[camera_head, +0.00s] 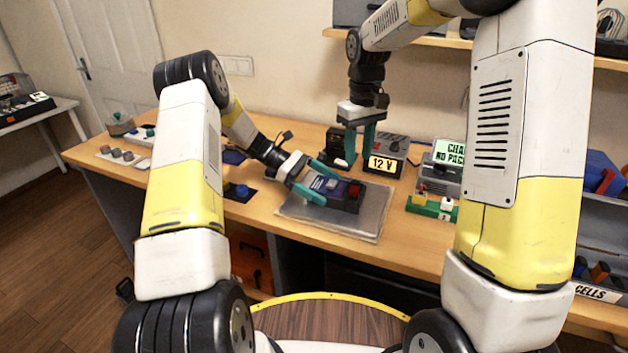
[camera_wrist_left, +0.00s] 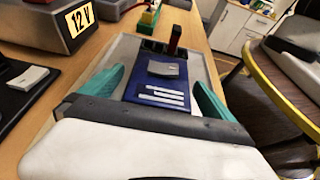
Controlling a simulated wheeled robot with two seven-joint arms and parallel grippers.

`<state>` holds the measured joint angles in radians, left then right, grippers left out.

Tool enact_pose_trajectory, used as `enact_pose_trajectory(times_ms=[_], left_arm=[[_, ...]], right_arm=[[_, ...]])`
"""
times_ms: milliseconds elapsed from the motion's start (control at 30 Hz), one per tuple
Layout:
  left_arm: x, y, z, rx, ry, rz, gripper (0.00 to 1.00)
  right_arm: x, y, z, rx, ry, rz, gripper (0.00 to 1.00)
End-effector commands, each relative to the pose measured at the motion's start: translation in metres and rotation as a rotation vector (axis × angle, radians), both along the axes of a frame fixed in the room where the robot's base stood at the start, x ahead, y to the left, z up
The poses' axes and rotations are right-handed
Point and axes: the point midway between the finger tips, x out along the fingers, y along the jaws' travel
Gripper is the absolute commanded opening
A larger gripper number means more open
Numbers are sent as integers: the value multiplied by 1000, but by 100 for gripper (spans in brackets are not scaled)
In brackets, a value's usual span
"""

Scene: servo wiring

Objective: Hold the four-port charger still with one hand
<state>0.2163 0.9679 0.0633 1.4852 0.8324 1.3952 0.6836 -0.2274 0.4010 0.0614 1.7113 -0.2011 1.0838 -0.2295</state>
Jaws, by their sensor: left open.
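The four-port charger, a dark block with a blue label face (camera_head: 326,184), lies on a grey mat (camera_head: 362,226) at the middle of the bench. It also shows in the left wrist view (camera_wrist_left: 158,92), with a small grey piece on its blue face and a dark red part at its far end. My left gripper (camera_head: 316,182) is open, its teal fingers on either side of the charger; I cannot tell whether they touch it. My right gripper (camera_head: 360,146) points down behind the charger, near the 12 V box; its two teal fingers stand apart with nothing seen between them.
The box marked 12 V (camera_head: 383,165) stands behind the mat. A green block with small parts (camera_head: 432,207) and a grey device with a lit sign (camera_head: 448,152) are to the right. A blue button on a black pad (camera_head: 241,191) is to the left. The mat's front is clear.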

Motion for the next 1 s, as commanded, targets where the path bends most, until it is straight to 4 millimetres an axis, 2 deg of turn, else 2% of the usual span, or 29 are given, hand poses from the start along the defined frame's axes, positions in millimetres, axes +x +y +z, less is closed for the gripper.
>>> enact_pose_trajectory(times_ms=[100, 267, 633, 1000], left_arm=[[-6, -16, -7, 1, 2, -2, 100], [-9, -30, -13, 0, 1, -2, 100], [-10, -34, -15, 2, -1, 0, 98], [-10, -34, -15, 2, -1, 0, 25]], right_arm=[[0, 0, 0, 0, 0, 0, 36], [0, 0, 0, 0, 0, 0, 36], [0, 0, 0, 0, 0, 0, 36], [0, 0, 0, 0, 0, 0, 36]])
